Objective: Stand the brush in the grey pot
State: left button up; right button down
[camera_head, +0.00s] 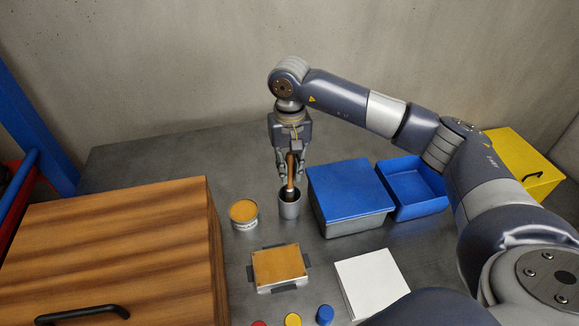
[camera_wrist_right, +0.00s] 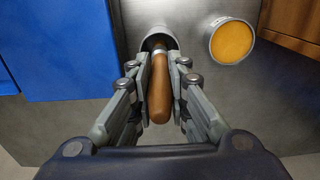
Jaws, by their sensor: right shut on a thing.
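The brush (camera_head: 290,177) has a brown wooden handle and is upright, with its lower end inside the mouth of the grey pot (camera_head: 289,208). My right gripper (camera_head: 291,175) is above the pot and shut on the brush handle. In the right wrist view the brush handle (camera_wrist_right: 159,90) lies between the two fingers of the right gripper (camera_wrist_right: 160,85), and the grey pot (camera_wrist_right: 152,35) shows just beyond the fingertips. The brush's lower end is hidden in the pot, so I cannot tell whether it touches the bottom. My left gripper is not in view.
An orange-topped tin (camera_head: 244,214) stands close left of the pot. A blue-lidded box (camera_head: 350,190) stands close right, with an open blue bin (camera_head: 415,187) beyond. A wooden box (camera_head: 110,250), an orange-topped plate (camera_head: 279,266) and a white block (camera_head: 371,281) are nearer.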

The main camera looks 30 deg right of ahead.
jog(key=shift+f, duration=0.1)
jog(key=c, duration=1.5)
grip_release()
jog(key=shift+o, duration=0.2)
notch_tip(320, 180, up, 12)
jog(key=shift+f, duration=0.1)
